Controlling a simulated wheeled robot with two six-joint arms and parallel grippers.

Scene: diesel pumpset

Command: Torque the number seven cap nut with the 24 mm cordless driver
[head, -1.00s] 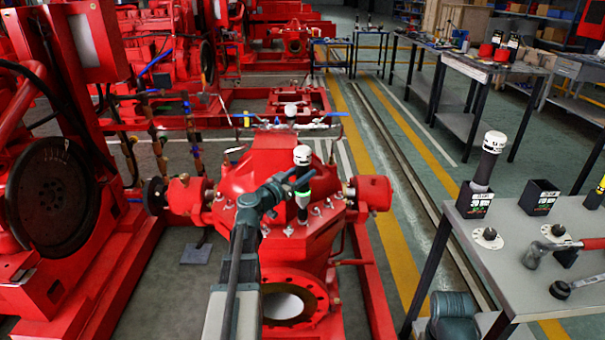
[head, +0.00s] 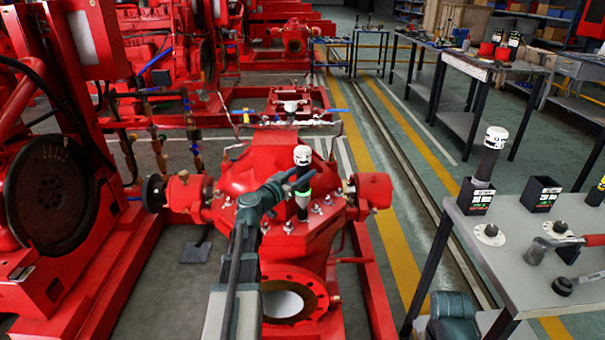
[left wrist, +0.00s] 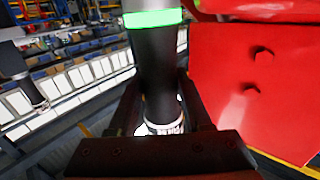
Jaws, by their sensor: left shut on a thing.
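A cordless driver (head: 303,206) with a white cap, dark body and lit green ring stands upright over the front row of nuts on the red pump casing (head: 254,175). Its lower end is at the bolted flange, but I cannot tell whether it is seated on a nut or which one. My left gripper (head: 299,181) is shut around the driver's body. In the left wrist view the dark body (left wrist: 156,75) stands between both fingers, with the green ring near the top edge. Several cap nuts (head: 316,209) show along the flange; their numbers are unreadable.
A grey bench (head: 508,262) at right carries a second white-capped driver (head: 489,160) in a black holder, an empty black holder (head: 541,194) and a red-handled tool (head: 570,241). A red engine with a dark flywheel (head: 48,190) stands at left. Clear floor lies between pump and bench.

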